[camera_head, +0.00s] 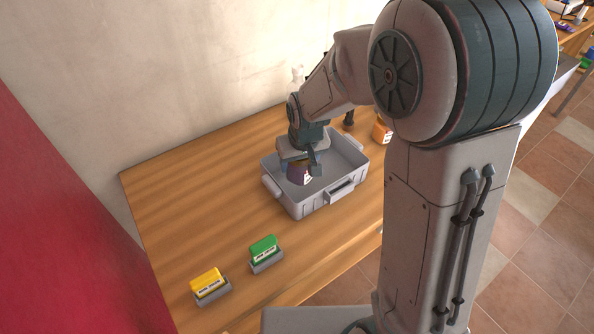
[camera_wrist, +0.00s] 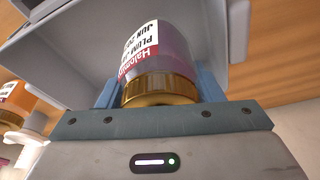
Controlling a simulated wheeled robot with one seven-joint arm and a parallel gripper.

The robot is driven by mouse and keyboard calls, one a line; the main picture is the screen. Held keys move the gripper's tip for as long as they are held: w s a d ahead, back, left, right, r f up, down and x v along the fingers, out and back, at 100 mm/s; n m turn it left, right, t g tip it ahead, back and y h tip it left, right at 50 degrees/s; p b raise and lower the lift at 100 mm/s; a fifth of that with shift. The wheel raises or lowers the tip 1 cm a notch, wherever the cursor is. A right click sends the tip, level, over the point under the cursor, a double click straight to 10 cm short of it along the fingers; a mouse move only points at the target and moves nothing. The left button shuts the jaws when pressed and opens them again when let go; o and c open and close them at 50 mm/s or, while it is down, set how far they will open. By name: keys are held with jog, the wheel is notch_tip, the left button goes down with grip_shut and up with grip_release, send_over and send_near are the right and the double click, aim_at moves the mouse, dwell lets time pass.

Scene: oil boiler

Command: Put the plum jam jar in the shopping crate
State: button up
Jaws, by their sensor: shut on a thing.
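The plum jam jar (camera_wrist: 160,55) has a gold lid, purple contents and a label reading "PLUM" in the wrist view. It also shows as a small purple shape (camera_head: 299,176) in the head view. My gripper (camera_head: 305,167) is shut on the jar, with the lid end close to the gripper's body in the wrist view (camera_wrist: 158,92). The shopping crate (camera_head: 318,205) is a grey open box with handles on the table. My gripper and the jar are over or within its opening; whether the jar touches the floor of the crate cannot be told.
An orange jar (camera_head: 381,131) stands to the right of the crate, partly hidden by my arm. A yellow box (camera_head: 208,282) and a green box (camera_head: 264,248) sit in grey holders at the table's front left. The wooden table (camera_head: 190,200) is clear left of the crate.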

aim_at(297, 172)
jog(key=shift+a+f, duration=0.35)
jog(key=shift+f, duration=1.85)
jog(key=shift+f, duration=0.1)
jog(key=shift+f, duration=0.15)
jog(key=o, duration=1.3)
jog(key=shift+r, duration=0.2)
jog(key=shift+r, duration=0.2)
jog(key=v, duration=1.2)
jog(key=shift+s+d+f, duration=0.1)
jog(key=shift+s, duration=0.05)
